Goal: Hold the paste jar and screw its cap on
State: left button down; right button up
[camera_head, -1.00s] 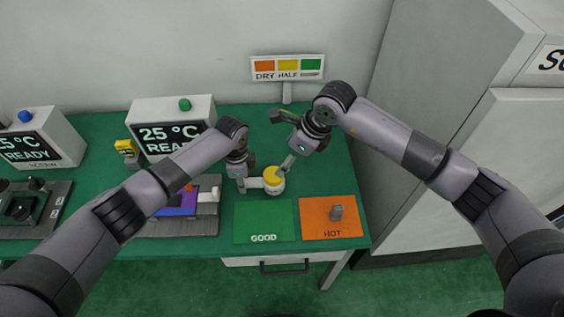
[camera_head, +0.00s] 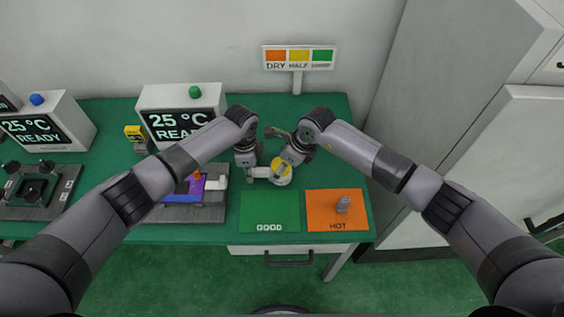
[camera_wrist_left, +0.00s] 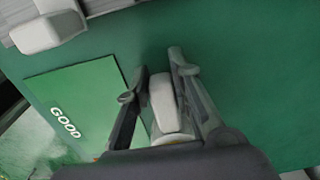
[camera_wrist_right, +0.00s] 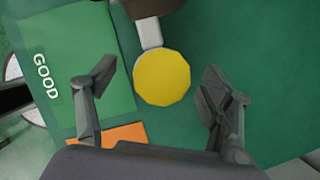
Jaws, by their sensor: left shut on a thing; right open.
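The paste jar (camera_head: 281,178) is white with a round yellow cap (camera_head: 281,167) on its top. It stands on the green table behind the GOOD mat. My left gripper (camera_head: 253,176) is shut on the jar's white side handle; the handle (camera_wrist_left: 163,100) shows between its fingers in the left wrist view. My right gripper (camera_wrist_right: 160,82) is open. In the right wrist view the yellow cap (camera_wrist_right: 162,77) lies between and beyond its spread fingers, with a gap on each side. Whether the cap is seated on the jar cannot be told.
A DRY/HALF sign (camera_head: 298,58) stands behind. A fixture with a purple top (camera_head: 184,194) and a 25 °C display (camera_head: 183,112) stand left.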

jog(key=shift+c, duration=0.4)
jog(key=shift+s+a, duration=0.1)
jog(key=c, duration=1.1)
pick_arm(q)
jog(key=shift+d, duration=0.15)
pick_arm(e)
jog(key=m+t, duration=0.1)
jog(key=m, duration=0.2)
jog(key=m+h, duration=0.1)
jog(key=m, duration=0.2)
jog(key=shift+s+a+t, duration=0.1)
jog(key=shift+a+t, duration=0.1)
jog(key=shift+t, duration=0.2)
jog(key=o, duration=0.8)
jog(key=shift+m+h, duration=0.3)
jog(key=o, duration=0.4)
jog(key=shift+d, duration=0.15)
jog(key=shift+r, duration=0.1)
jog(key=v, duration=1.1)
jog(key=shift+s+r, duration=0.1)
jog(key=shift+r, duration=0.2)
